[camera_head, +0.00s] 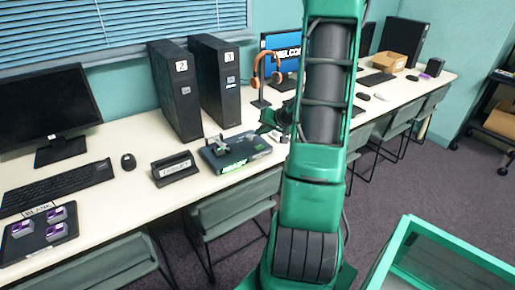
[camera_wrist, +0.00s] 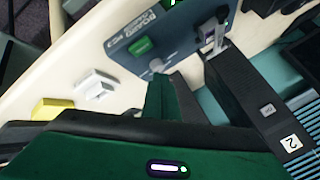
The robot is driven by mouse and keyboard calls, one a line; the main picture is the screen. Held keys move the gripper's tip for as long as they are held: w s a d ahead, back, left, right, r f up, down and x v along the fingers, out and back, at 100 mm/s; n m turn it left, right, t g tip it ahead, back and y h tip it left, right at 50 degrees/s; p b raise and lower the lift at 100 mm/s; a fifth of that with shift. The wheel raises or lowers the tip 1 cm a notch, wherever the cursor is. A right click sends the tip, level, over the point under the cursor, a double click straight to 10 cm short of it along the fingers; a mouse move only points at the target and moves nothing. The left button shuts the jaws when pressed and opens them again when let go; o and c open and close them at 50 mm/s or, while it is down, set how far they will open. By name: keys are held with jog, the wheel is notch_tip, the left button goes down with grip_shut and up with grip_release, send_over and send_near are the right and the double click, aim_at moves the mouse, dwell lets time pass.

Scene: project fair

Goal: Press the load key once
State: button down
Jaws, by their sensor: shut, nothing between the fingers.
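The dark blue-grey device (camera_head: 240,150) sits on the white desk in front of the black towers. It also shows in the wrist view (camera_wrist: 182,30), with a bright green patch (camera_wrist: 140,47), a small grey round part (camera_wrist: 157,66) and a metal lever clamp (camera_wrist: 215,38). I cannot read which part is the load key. My green gripper (camera_head: 275,122) is shut and empty, over the device's right side in the head view. In the wrist view its fingertips (camera_wrist: 160,84) appear just below the grey part. Whether they touch it is unclear.
Towers marked 2 (camera_head: 176,90) and 3 (camera_head: 215,82) stand behind the device. A small sign (camera_head: 174,169) stands left of it. A headphone stand (camera_head: 265,72) is behind. White (camera_wrist: 95,86) and yellow (camera_wrist: 52,110) objects lie beside the device in the wrist view.

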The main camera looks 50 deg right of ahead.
aim_at(261, 148)
jog(key=shift+f, duration=1.95)
jog(key=shift+f, duration=0.75)
dwell(1.3)
dwell(0.3)
jog(key=shift+r, duration=0.8)
jog(key=shift+r, duration=2.5)
